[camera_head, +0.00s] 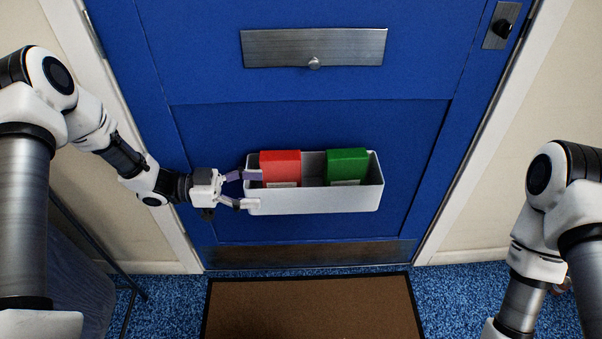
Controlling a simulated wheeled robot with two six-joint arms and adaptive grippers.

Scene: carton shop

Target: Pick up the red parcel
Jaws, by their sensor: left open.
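The red parcel (281,166) stands in the left part of a white open bin (315,201) in front of the blue door. The bin's front wall hides the parcel's lower part. My left gripper (252,189) is open at the bin's left end, beside the red parcel. One finger is near the parcel's left side and the other is in front of the bin's left corner. I cannot tell whether either finger touches. My right arm shows at the right edge, and its gripper is not in view.
A green parcel (347,164) stands in the same bin, right of the red one, with a gap between them. The blue door (300,125) has a metal letter plate (315,47) above the bin. A brown doormat (312,308) lies on the blue carpet below.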

